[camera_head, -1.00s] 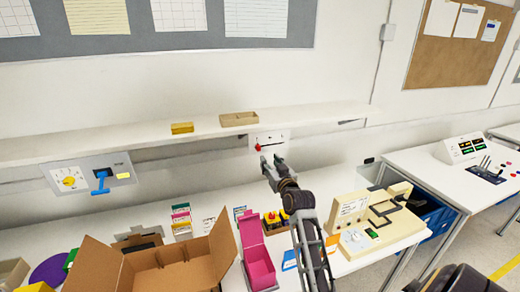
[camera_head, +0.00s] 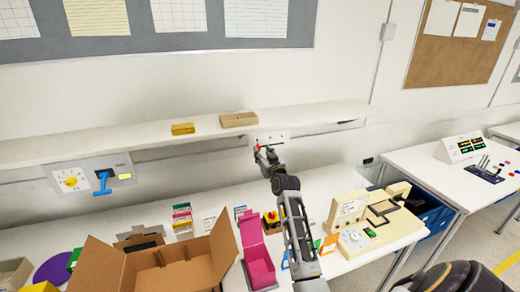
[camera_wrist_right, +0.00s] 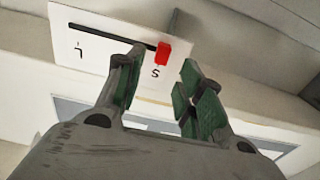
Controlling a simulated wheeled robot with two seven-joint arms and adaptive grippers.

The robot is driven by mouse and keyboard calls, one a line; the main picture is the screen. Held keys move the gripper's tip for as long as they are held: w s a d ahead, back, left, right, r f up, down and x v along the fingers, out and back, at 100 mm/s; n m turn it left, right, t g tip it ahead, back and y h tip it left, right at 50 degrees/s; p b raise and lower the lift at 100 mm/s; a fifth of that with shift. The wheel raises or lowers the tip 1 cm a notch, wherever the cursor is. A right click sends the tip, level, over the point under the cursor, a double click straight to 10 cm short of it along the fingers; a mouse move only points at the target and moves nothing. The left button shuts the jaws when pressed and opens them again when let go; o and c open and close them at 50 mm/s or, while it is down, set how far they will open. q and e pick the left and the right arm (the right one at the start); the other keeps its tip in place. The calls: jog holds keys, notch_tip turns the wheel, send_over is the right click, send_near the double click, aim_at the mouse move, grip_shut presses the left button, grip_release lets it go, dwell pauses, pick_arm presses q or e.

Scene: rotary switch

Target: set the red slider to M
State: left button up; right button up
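The red slider (camera_wrist_right: 163,51) is at the right end of a dark slot on a white panel (camera_wrist_right: 100,45) in the right wrist view. An S is beside that end, and an inverted L-like letter is near the other end; no M shows, and a finger covers part of the panel between them. My right gripper (camera_wrist_right: 160,70) is open, with a fingertip on either side of the slider in the picture; contact is not clear. In the head view the slider (camera_head: 258,147) is at the panel's left end, just beyond my right gripper (camera_head: 265,154). My left gripper is out of view.
A shelf (camera_head: 330,115) runs just above the panel, carrying a yellow box (camera_head: 182,129) and a tan tray (camera_head: 239,119). Below are an open cardboard box (camera_head: 205,265), a pink box (camera_head: 258,265) and a beige device (camera_head: 350,212). A blue-handled switch (camera_head: 103,180) is at left.

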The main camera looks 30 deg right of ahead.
aim_at(259, 148)
jog(key=shift+p+x, duration=0.35)
jog(key=shift+x, duration=1.55)
grip_shut()
